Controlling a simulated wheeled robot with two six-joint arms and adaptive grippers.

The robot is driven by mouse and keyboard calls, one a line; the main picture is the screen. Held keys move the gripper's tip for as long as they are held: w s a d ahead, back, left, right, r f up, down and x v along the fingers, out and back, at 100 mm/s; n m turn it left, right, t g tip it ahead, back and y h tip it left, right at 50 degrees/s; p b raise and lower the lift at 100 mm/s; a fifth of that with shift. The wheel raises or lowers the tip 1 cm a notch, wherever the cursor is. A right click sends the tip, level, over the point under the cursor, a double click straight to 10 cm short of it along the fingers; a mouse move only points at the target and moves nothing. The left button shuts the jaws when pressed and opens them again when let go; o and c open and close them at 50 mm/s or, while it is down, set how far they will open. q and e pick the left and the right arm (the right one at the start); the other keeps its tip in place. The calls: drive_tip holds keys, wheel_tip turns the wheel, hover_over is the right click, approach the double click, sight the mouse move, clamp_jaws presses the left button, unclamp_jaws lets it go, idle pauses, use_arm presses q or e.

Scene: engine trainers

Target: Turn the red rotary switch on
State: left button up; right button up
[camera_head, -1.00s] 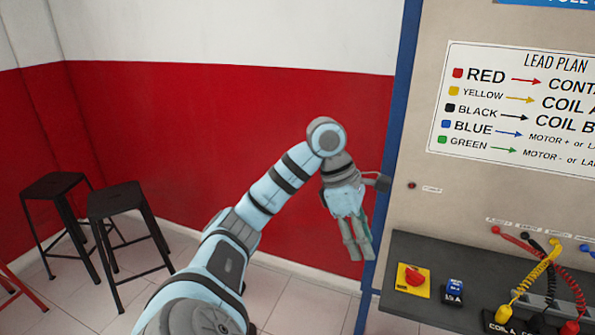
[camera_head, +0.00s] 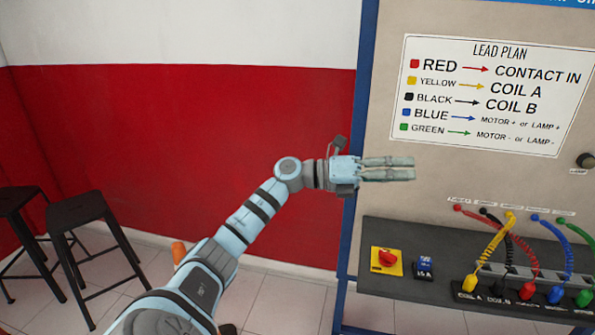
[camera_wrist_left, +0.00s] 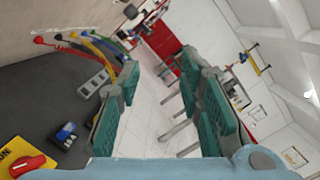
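The red rotary switch (camera_head: 387,258) sits on a yellow plate (camera_head: 376,268) at the left end of the dark shelf. In the left wrist view the switch (camera_wrist_left: 28,166) shows at the lower left corner, partly cut off, and the plate reads "ON". My left gripper (camera_head: 412,168) is above the switch in front of the panel, its fingers pointing right. In the left wrist view the fingers (camera_wrist_left: 163,95) stand apart with nothing between them. It does not touch the switch. My right gripper is out of view.
A blue breaker (camera_head: 424,266) stands just right of the switch. Farther right, coloured coiled leads (camera_head: 525,255) run to plugs on the dark shelf (camera_head: 440,236). A lead plan sign (camera_head: 490,95) hangs on the panel. Black stools (camera_head: 85,215) stand far left.

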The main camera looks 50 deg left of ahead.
use_arm(q)
drive_tip(key=w+a+f+n+t+y, duration=0.4)
drive_tip(key=a+f+n+t, duration=0.1)
drive_tip(key=n, duration=0.4)
drive_tip(key=a+f+n+g+y, duration=0.1)
drive_tip(key=a+f+n+y, duration=0.3)
drive_tip(key=f+n+y, duration=0.5)
drive_tip(key=a+f+n+y, duration=0.2)
drive_tip(key=a+f+n, duration=0.35)
drive_tip(key=f, duration=0.75)
drive_tip(key=s+d+f+n+g, duration=0.1)
drive_tip(key=s+f+n+g, duration=0.2)
drive_tip(key=s+f, duration=0.4)
drive_tip(key=s+d+f+n+g+y, duration=0.1)
drive_tip(key=s+f, duration=0.6)
drive_tip(key=f, duration=0.7)
drive_tip(key=s+d+f+n+g+b, duration=0.1)
drive_tip(key=s+d+f+n+g, duration=0.2)
drive_tip(key=s+f+n+g, duration=0.2)
drive_tip(key=s+f, duration=0.3)
drive_tip(key=f, duration=0.2)
drive_tip(key=shift+f+g+y, duration=0.3)
drive_tip(key=shift+f, duration=0.05)
drive_tip(key=shift+s, duration=0.1)
